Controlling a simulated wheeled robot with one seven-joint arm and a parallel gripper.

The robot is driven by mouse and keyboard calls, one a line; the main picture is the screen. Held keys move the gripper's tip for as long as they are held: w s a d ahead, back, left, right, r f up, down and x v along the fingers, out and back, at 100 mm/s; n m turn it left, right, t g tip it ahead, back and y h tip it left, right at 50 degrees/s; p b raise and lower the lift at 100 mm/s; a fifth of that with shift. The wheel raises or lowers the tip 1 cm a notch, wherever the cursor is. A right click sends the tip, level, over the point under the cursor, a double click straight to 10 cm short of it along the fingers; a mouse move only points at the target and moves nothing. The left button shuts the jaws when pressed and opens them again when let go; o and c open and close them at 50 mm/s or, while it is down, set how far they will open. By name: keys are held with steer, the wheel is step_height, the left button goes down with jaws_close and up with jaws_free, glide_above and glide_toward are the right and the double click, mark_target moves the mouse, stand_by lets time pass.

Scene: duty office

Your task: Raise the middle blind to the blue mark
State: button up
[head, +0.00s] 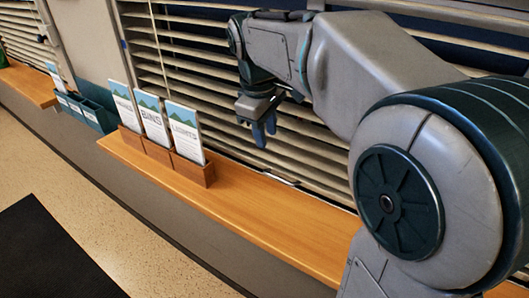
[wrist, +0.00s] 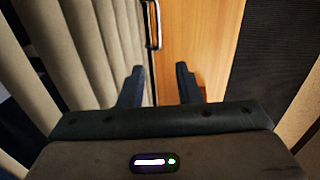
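A slatted beige blind (head: 215,90) covers the window behind the wooden sill, its lower slats near the sill. It also fills the left of the wrist view (wrist: 60,60). A small metal handle (wrist: 154,25) shows at the blind's lower edge, beyond my fingertips; in the head view a small light metal piece (head: 283,179) lies low by the sill. My gripper (head: 265,130) hangs in front of the slats, above the sill. In the wrist view my gripper (wrist: 160,80) has its fingers apart with nothing between them.
Several leaflets in wooden holders (head: 160,148) stand on the wooden sill (head: 240,205), left of my gripper. Another blind (head: 25,35) is at the far left. The sill below my gripper is clear.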

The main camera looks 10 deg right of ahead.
mark_target(273, 175)
steer(key=f, duration=0.4)
steer(key=w+d+f, duration=0.1)
steer(key=f, duration=0.3)
steer(key=d+f, duration=0.1)
steer(key=f, duration=0.4)
steer(key=shift+w, duration=0.25)
steer(key=shift+d+r, duration=0.1)
jaws_close()
steer(key=shift+r, duration=0.1)
